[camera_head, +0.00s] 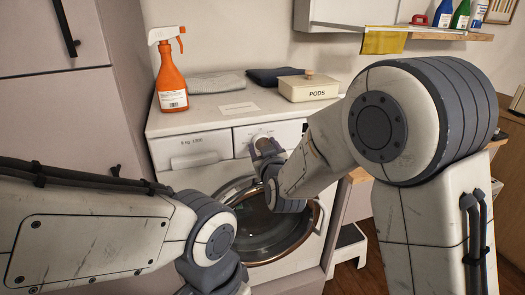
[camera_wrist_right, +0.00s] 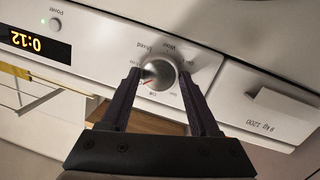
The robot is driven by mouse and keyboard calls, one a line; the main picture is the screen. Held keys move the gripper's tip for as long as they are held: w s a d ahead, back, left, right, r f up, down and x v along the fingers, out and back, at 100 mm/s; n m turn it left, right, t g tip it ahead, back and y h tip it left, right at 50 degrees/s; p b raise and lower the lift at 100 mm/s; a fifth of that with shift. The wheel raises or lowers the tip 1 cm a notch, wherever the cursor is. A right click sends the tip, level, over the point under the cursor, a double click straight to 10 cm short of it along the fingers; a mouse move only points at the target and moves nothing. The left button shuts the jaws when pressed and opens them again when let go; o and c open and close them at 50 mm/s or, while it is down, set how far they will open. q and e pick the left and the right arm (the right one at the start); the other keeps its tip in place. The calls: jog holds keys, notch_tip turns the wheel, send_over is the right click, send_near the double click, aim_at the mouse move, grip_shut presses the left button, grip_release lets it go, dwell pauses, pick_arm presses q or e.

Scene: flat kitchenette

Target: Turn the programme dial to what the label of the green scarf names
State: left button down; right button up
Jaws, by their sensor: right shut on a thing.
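The programme dial (camera_wrist_right: 158,74) is a round knob on the white washing machine's front panel. My right gripper (camera_wrist_right: 160,80) is shut on it, with one dark finger at each side. In the head view my right gripper (camera_head: 266,147) is at the panel above the round door, hiding part of the dial (camera_head: 261,138). Small programme words ring the dial; one reads "Mixed" and another seems to read "Wool". A red mark shows on the dial, but I cannot tell which word it points at. I see no green scarf or scarf label. My left gripper is out of view.
The washing machine (camera_head: 200,118) carries an orange spray bottle (camera_head: 171,75), a grey cloth (camera_head: 216,84), a navy cloth (camera_head: 272,76), a box marked PODS (camera_head: 309,88) and a white card (camera_head: 239,108). A yellow cloth (camera_head: 384,42) hangs from the shelf. The display (camera_wrist_right: 34,41) reads 0:12.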

dwell(0.3)
jog(key=o, duration=1.4)
jog(key=shift+c, duration=0.2)
jog(key=b+v, duration=0.1)
jog(key=v, duration=0.9)
jog(key=shift+s+b, duration=0.25)
jog(key=shift+b, duration=0.05)
